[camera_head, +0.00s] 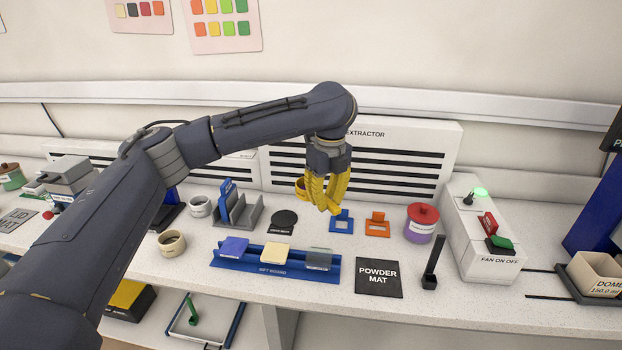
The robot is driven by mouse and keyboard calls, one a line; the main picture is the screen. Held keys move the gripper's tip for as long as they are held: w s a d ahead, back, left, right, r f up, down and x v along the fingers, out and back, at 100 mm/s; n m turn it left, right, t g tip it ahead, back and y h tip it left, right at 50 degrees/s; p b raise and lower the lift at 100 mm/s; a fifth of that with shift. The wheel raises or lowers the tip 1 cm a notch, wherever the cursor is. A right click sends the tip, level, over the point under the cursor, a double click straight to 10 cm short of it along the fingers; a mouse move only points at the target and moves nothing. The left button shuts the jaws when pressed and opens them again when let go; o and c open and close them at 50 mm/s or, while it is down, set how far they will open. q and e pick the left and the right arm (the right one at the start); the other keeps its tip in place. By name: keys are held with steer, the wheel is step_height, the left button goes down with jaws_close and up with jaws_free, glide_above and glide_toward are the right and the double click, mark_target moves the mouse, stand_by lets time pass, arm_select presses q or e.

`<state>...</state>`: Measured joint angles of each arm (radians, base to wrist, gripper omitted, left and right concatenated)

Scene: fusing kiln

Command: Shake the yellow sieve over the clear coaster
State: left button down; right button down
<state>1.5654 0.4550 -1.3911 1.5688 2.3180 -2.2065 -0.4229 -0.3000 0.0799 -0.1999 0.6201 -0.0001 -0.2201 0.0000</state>
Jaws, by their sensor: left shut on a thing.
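My left gripper (329,203) has yellow fingers that point down over the back middle of the bench. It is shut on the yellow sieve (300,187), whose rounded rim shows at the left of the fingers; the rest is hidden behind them. The blue sift board (275,271) lies in front of and below the gripper, with coasters in a row. The greyish see-through one at its right end, which looks like the clear coaster (319,256), is in front of and below the sieve, apart from it. My right gripper is not in view.
A cream coaster (276,253) and a purple-blue coaster (233,247) share the board. A black powder mat (379,278) and a black upright post (433,262) stand to the right. The slatted extractor (400,160) is behind.

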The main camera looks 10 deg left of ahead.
arm_select(q)
steer(key=s+d+f+m, duration=0.1)
steer(key=s+d+f, duration=0.3)
steer(key=s, duration=0.5)
steer(key=shift+d+f, duration=0.2)
steer(key=shift+f, duration=0.6)
steer(key=shift+a, duration=0.6)
stand_by(0.9)
steer(key=shift+d, duration=1.2)
steer(key=shift+a, duration=0.1)
